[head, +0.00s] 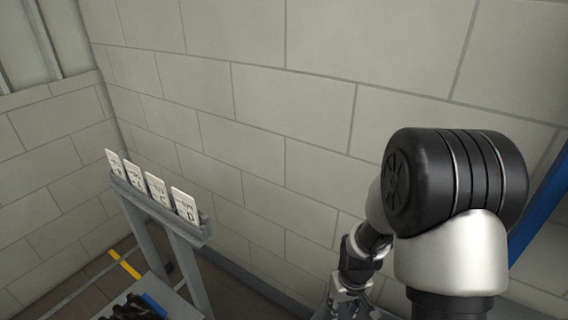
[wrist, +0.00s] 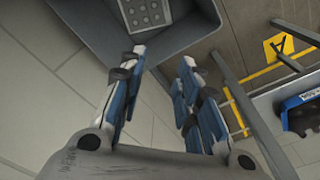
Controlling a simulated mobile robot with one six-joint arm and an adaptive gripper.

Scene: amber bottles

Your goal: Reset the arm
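My arm (head: 455,185) stands at the right of the head view, in front of a block wall. My gripper (wrist: 163,58) fills the middle of the wrist view, its two blue-and-grey fingers apart with nothing between them. In the head view only its upper part (head: 345,304) shows at the bottom edge; its fingertips are out of frame. No amber bottle can be made out clearly.
A grey stand (head: 160,210) at left carries several white cards (head: 157,188). Below it, dark items lie by a blue edge (head: 153,303). The wrist view shows a grey bin (wrist: 82,30), a blue container with dark contents (wrist: 298,103) and a yellow floor sign (wrist: 281,50).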

